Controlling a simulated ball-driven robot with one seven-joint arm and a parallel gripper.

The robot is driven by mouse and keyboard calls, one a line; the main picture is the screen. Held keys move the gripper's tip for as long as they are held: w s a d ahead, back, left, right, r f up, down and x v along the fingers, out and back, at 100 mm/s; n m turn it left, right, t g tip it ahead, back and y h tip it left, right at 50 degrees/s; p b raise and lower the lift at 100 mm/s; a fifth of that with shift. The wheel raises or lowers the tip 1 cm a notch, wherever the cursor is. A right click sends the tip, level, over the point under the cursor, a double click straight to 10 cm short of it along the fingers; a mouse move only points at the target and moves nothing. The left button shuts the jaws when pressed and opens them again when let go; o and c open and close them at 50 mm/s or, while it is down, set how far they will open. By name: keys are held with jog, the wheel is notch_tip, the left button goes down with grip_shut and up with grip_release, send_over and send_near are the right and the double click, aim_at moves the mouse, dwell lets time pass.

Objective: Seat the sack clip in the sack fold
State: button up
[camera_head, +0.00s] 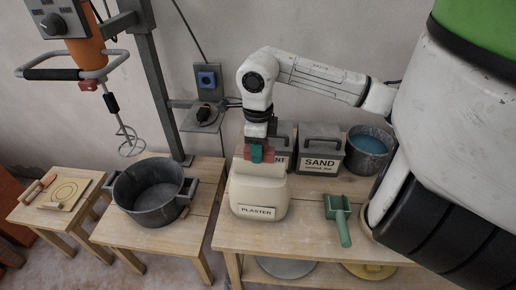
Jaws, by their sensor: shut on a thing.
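The cream plaster sack (258,195) stands upright on the wooden bench, with a "PLASTER" label low on its front. My gripper (260,150) points down right over the sack's top and is shut on a small piece with teal and dark red parts, which looks like the sack clip (256,154). The clip is at the sack's upper edge in the picture. I cannot tell whether it touches the fold or is seated in it. The fold is mostly hidden behind the gripper and clip.
Cement (283,145) and sand (320,149) boxes stand close behind and right of the sack. A bucket of blue liquid (369,147) is at the back right. A green scoop (340,218) lies on the bench. A black tub (150,192) and hanging mixer (128,138) are left.

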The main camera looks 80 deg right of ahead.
jog(key=shift+b, duration=0.5)
jog(key=shift+f+b, duration=1.55)
jog(key=shift+b, duration=0.55)
jog(key=shift+b, duration=1)
jog(key=shift+f+b, duration=0.25)
jog(key=shift+b, duration=0.05)
jog(key=o, duration=1.1)
jog(key=shift+o, duration=0.2)
jog(key=shift+r, duration=0.15)
notch_tip(320, 180, up, 11)
jog(key=shift+f+b, duration=0.15)
jog(key=shift+b, duration=0.2)
